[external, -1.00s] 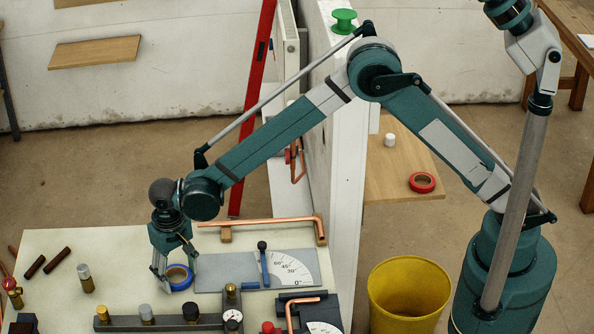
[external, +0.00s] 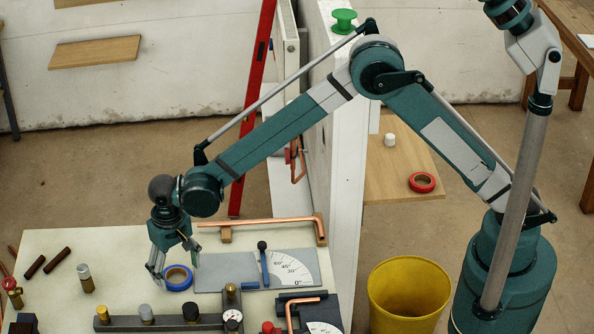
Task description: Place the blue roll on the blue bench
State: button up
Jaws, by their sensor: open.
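The blue roll (external: 178,284), a ring of blue tape with a tan core, lies flat on the cream worktop (external: 120,243) at lower left. My gripper (external: 177,271) points down over it. Its fingers are spread, one at the roll's left side and one at its upper right. I cannot tell whether the fingers touch the roll. The roll seems to rest on the worktop, just left of a grey plate with an angle scale (external: 225,270). No surface that I can clearly call a blue bench shows in the view.
A bent copper pipe (external: 265,221) lies behind the plate. A dark rail with several knobs (external: 165,323) stands in front. A white partition (external: 345,180) borders the worktop's right side. Beyond it are a wooden board with a red roll (external: 422,182) and a yellow bucket (external: 408,300).

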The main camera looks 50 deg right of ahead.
notch_tip(320, 180, up, 11)
dwell(0.5)
jog(key=shift+f, duration=0.1)
dwell(0.4)
jog(key=shift+d, duration=0.1)
jog(key=s+d+r+t, duration=0.1)
jog(key=s+d+r, duration=0.1)
jog(key=d+r, duration=0.75)
jog(key=s+d+r+t+y, duration=0.1)
jog(key=s+d+r, duration=0.3)
jog(key=d, duration=1)
jog(key=s+d+r+t, duration=0.1)
jog(key=d+r, duration=0.7)
jog(key=d, duration=0.3)
jog(key=s+d+r+n+t, duration=0.1)
jog(key=s+d+r+t, duration=0.1)
jog(key=s+d, duration=1.15)
jog(key=s+d+f+t+h, duration=0.1)
jog(key=s+d+f, duration=0.4)
jog(key=s+d, duration=0.6)
jog(key=shift+d+n+t, duration=0.2)
jog(key=shift+n+t, duration=0.2)
jog(key=shift+t, duration=0.2)
